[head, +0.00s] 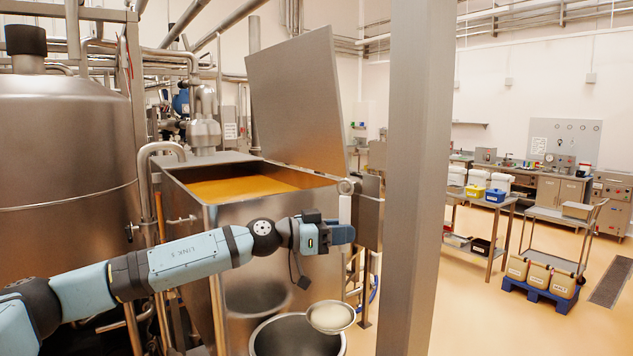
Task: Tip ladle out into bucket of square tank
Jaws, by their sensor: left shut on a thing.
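The square tank (180,180) is a steel box with its lid (296,95) raised and an orange-yellow content inside. The bucket (258,335), round and steel, stands in front of the tank at the bottom of the view, its lower part cut off. My left gripper (343,234) is shut on the upright handle of the ladle (331,317), in front of the tank. The ladle's bowl hangs low, looks about level, and holds pale powder. It overlaps the right part of the bucket's rim in the picture; I cannot tell how high above it. My right gripper is not in view.
A thick grey post (414,180) stands just right of the ladle. A large round steel vessel (65,170) is at the left. Further right are a steel table (488,198), a cart (555,217) and a blue pallet (537,297) with tubs. Open floor lies between.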

